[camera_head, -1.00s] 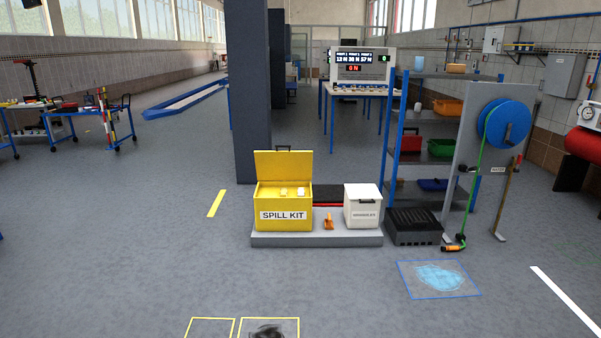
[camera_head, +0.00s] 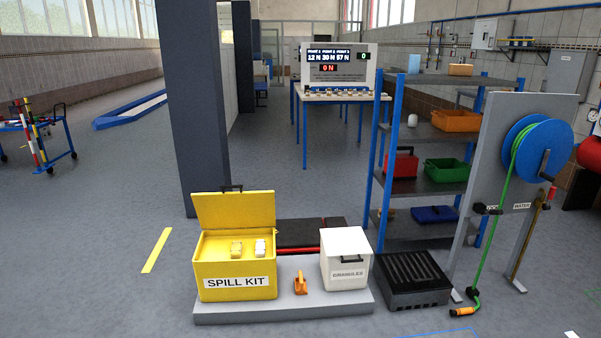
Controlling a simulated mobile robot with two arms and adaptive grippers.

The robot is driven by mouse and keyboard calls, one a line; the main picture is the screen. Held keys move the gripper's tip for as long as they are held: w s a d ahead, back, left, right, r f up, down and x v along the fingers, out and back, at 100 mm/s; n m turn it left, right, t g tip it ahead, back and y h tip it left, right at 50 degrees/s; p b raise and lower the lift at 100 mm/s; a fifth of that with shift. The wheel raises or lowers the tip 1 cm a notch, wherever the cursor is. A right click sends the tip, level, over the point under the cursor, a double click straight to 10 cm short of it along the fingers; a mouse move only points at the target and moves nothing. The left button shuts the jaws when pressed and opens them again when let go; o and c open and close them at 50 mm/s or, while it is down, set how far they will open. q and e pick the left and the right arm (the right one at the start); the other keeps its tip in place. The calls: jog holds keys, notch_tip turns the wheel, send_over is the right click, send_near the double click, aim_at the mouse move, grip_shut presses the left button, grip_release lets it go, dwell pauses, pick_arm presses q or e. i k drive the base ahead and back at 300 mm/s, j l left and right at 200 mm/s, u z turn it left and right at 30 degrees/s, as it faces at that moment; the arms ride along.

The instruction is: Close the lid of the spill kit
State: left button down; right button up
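The yellow spill kit (camera_head: 237,268) stands at the left end of a low grey platform, its labelled front facing me. Its lid (camera_head: 236,211) is raised, standing upright at the back of the box, with a dark handle on its top edge. Neither of my grippers is in view.
The grey platform (camera_head: 330,304) also bears a small orange object (camera_head: 300,283) and a white box (camera_head: 346,258). A black slatted crate (camera_head: 413,280) stands right of it, near the hose reel stand (camera_head: 510,180). A dark pillar (camera_head: 192,110) rises behind. Floor at left is open.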

aim_at(240, 209)
jog(key=i+l, duration=0.1)
jog(key=i, duration=1.95)
jog(key=j+u, duration=0.05)
jog(key=j, duration=0.05)
